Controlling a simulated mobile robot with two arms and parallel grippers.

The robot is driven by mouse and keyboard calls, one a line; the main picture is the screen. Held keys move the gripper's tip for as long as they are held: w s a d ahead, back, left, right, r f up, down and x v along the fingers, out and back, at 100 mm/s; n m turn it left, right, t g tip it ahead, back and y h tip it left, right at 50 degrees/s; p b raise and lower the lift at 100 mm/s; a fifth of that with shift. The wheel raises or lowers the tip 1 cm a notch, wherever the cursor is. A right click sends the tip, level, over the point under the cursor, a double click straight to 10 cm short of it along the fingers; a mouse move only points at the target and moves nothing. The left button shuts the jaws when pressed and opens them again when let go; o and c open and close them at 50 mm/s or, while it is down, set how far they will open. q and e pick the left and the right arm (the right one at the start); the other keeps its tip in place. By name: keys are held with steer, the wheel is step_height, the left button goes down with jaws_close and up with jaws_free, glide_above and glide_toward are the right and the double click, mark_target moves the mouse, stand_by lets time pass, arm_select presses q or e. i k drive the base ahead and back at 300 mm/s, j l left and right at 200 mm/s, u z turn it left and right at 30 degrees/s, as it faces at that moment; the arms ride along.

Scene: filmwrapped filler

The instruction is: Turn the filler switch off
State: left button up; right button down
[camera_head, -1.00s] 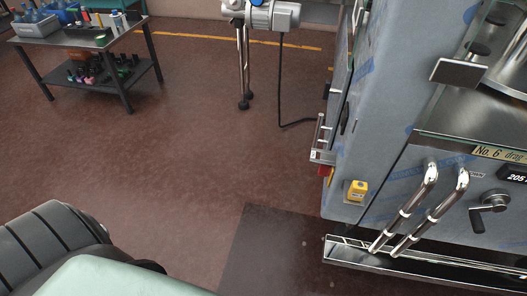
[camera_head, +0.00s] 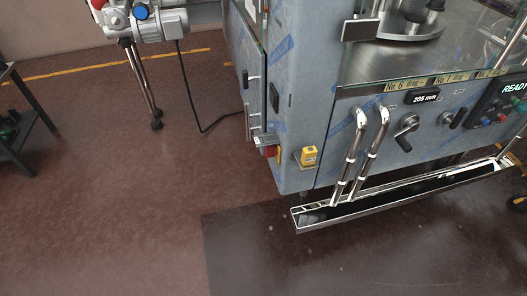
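The filler (camera_head: 300,90) is a large machine with grey-blue film-wrapped panels, at the upper right. Its front carries a "205 mm" display (camera_head: 427,97), a crank handle (camera_head: 408,130) and a black knob (camera_head: 454,118). At the right edge is a control panel (camera_head: 497,112) reading "READY", with small coloured buttons. A yellow box (camera_head: 307,156) sits low on the front-left corner, and a red part (camera_head: 271,151) is on the left side. I cannot tell which of these is the filler switch. Neither of my grippers is in view.
Two bent steel pipes (camera_head: 358,150) stand over a long drip tray (camera_head: 310,218) jutting out below the filler front. A motor unit on legs (camera_head: 150,25) with a black cable stands at the back. A dark table (camera_head: 22,105) is at the left edge. The floor in front is clear.

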mark_target(271, 152)
steer(key=z, duration=0.35)
steer(key=i+j+z, duration=0.15)
steer(key=j+z, duration=0.4)
steer(key=j, duration=0.3)
steer(key=i+j+z, duration=0.1)
steer(key=j+z, duration=0.2)
steer(key=j, duration=0.15)
